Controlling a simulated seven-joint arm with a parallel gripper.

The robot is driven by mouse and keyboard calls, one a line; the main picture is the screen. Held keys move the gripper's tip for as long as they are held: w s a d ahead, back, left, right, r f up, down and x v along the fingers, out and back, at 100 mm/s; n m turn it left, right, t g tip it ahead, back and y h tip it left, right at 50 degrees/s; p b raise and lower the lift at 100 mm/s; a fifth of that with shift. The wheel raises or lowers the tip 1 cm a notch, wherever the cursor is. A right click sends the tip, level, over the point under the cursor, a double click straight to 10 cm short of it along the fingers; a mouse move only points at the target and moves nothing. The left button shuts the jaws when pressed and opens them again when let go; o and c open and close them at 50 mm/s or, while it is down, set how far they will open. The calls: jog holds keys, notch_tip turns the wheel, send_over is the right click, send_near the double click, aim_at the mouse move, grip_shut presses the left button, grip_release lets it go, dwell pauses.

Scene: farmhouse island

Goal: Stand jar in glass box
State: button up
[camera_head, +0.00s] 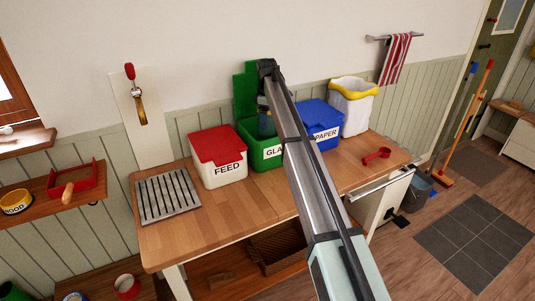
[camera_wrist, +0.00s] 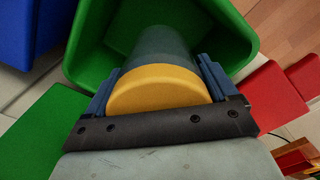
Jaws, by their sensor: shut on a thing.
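The green glass box (camera_head: 262,155), its label partly reading "GLA", stands on the wooden bench with its green lid (camera_head: 245,90) raised behind it. The jar (camera_head: 265,123) is at the mouth of the box, its lower part hidden by the front wall. In the wrist view the jar has a yellow top (camera_wrist: 158,90) and a grey-blue translucent body (camera_wrist: 155,48) that points into the green box (camera_wrist: 228,30). My gripper (camera_wrist: 158,84) is shut on the jar near its yellow top, with one blue finger on each side. I cannot tell whether the jar touches the floor of the box.
A white feed bin with a red lid (camera_head: 216,144) stands left of the glass box. A blue paper box (camera_head: 318,116) and a white bin with a yellow rim (camera_head: 353,105) stand right. A slatted metal rack (camera_head: 167,195) and a red scoop (camera_head: 377,155) lie on the bench (camera_head: 235,210).

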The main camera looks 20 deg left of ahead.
jog(key=shift+w+f, duration=0.4)
jog(key=shift+f, duration=4.9)
jog(key=shift+f, duration=0.1)
jog(key=o, duration=1.1)
notch_tip(320, 180, up, 12)
jog(key=shift+r, duration=0.15)
